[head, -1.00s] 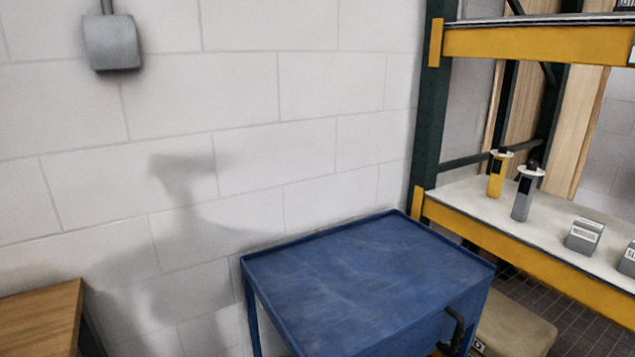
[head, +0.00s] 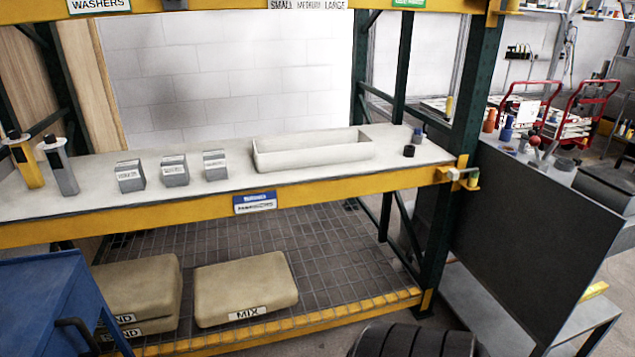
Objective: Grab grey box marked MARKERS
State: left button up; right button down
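Three small grey boxes with white labels stand in a row on the white middle shelf in the head view: a left box (head: 130,176), a middle box (head: 174,170) and a right box (head: 215,165). Their labels are too small and blurred to read for certain, so I cannot tell which one says MARKERS. Neither of my grippers is in view.
A long white open tray (head: 312,150) stands right of the boxes. A yellow bottle (head: 26,164) and a grey bottle (head: 61,168) stand left of them. A blue cart (head: 50,300) is at lower left. Sacks (head: 246,288) lie below; a dark panel (head: 530,240) is at right.

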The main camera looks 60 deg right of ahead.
aim_at(214, 160)
jog(key=k+z, duration=0.1)
jog(key=z, duration=1.5)
